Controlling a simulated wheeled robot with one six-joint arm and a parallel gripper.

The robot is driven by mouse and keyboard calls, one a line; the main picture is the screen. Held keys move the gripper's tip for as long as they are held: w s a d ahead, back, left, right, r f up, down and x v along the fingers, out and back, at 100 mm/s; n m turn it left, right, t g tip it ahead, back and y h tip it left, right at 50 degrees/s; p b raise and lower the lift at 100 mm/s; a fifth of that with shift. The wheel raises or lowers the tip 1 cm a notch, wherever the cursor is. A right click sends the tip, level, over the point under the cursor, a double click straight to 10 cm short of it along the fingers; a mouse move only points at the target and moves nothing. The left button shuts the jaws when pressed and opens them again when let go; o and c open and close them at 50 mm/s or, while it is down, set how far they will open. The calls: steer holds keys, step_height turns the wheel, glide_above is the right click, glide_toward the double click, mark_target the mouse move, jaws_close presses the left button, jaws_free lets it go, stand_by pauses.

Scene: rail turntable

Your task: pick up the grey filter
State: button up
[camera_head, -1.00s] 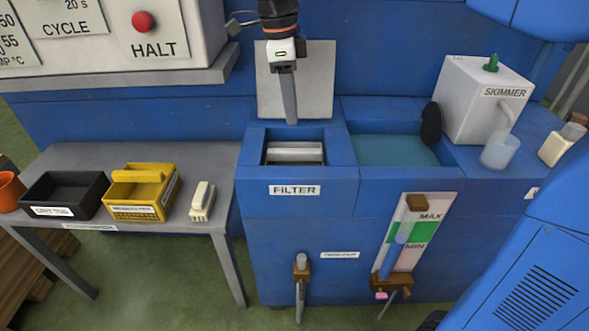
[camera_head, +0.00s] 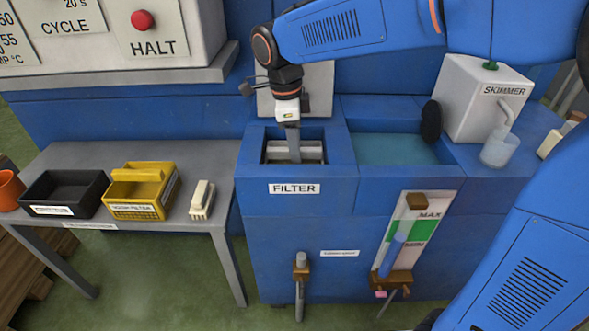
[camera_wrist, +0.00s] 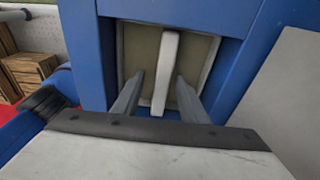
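The grey filter (camera_head: 310,151) sits in the square opening of the blue housing labelled FILTER. In the wrist view it is a pale framed panel (camera_wrist: 201,62) with a raised light bar handle (camera_wrist: 167,70) across its middle. My gripper (camera_head: 294,157) points down into the opening from above. In the wrist view my gripper (camera_wrist: 160,90) is open, with one finger on each side of the handle. A gap shows between each finger and the bar. How deep the fingertips reach relative to the bar is hard to tell.
Blue walls (camera_head: 342,153) surround the opening closely. A raised grey lid (camera_head: 319,90) stands behind it. A liquid tank (camera_head: 395,150) and the white skimmer (camera_head: 480,100) are to the right. A side table (camera_head: 85,155) holds a black tray (camera_head: 65,193), a yellow box (camera_head: 140,192) and a brush (camera_head: 202,200).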

steer(key=f, duration=0.5)
steer(key=shift+w+d, duration=0.1)
steer(key=shift+w, duration=0.1)
jaws_close()
